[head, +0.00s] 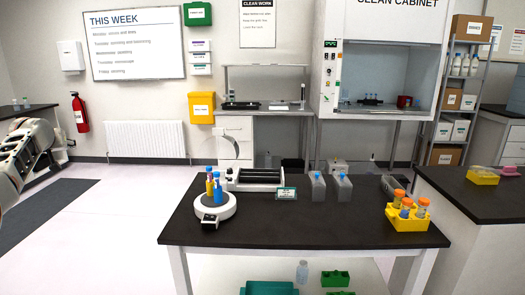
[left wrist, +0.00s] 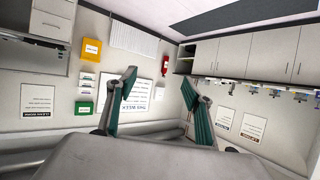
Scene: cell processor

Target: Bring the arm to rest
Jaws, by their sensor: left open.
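My left arm (head: 30,150) shows at the left edge of the head view, raised over the floor and well apart from the dark-topped table (head: 330,225). In the left wrist view my left gripper (left wrist: 158,88) has its two teal-padded fingers spread apart with nothing between them. Behind them are the wall and the whiteboard, which appears upside down. My right arm and right gripper are not in view.
A clean cabinet (head: 385,60) stands behind. The floor between my left arm and the table is clear.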

